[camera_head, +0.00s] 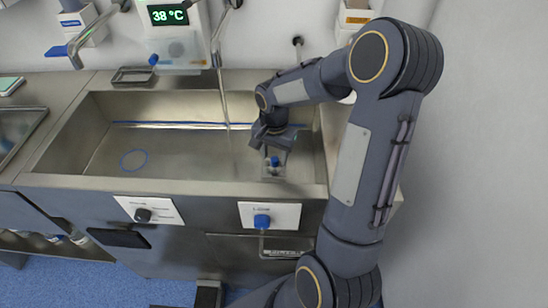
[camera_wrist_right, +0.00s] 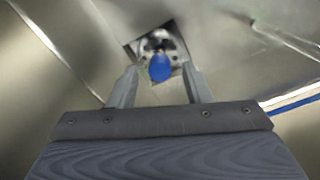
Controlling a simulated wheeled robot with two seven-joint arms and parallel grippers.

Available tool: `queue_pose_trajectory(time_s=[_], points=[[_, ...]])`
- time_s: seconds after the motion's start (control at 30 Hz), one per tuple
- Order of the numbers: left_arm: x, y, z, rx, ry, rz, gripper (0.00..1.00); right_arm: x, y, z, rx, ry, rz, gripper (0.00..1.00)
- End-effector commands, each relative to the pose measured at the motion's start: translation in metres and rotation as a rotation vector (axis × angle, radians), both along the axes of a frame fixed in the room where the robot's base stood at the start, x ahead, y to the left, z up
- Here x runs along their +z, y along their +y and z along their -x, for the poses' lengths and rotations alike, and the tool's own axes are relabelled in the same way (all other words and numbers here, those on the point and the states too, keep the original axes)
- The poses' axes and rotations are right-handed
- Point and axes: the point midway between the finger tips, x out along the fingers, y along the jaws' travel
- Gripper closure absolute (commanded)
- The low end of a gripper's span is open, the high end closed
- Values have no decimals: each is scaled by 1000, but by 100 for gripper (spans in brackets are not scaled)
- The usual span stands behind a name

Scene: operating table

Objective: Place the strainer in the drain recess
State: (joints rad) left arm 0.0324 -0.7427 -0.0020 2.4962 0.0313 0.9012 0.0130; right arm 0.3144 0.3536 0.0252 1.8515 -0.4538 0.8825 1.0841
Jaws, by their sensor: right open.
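The strainer (camera_head: 275,162) looks like a small metal piece with a blue knob, at the right front of the steel basin. In the right wrist view its blue knob (camera_wrist_right: 160,68) stands over a squarish metal part with a dark edge. I cannot tell whether that part lies on the floor or in a recess. My right gripper (camera_head: 271,148) reaches down over it, open, with the knob in line between its fingertips, apparently not gripped. A blue ring (camera_head: 134,160) marks the basin floor at the left; whether it is the drain recess is unclear. My left gripper is out of view.
The steel basin (camera_head: 80,181) has a raised front rim and walls. A thin hose (camera_head: 223,100) hangs into its middle. A unit reading 38 °C (camera_head: 170,40) is on the back wall, with a tap (camera_head: 82,48) beside it. The basin's left floor is largely clear.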

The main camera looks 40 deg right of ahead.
Motion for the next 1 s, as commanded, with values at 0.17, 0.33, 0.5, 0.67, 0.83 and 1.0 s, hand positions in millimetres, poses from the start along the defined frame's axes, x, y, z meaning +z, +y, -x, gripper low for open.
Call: queue_pose_trajectory(time_s=[0.17,0.33,0.5,0.67,0.83,1.0], points=[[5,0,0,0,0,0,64,44,0,-1,0,-6,1,56],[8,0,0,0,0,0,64,76,0,0,0,-4,0,56],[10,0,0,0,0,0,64,93,1,0,1,-1,0,56],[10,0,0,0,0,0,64,98,0,0,1,0,0,56],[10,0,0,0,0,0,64,98,0,0,1,0,0,56],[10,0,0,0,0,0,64,98,1,0,1,0,0,56]])
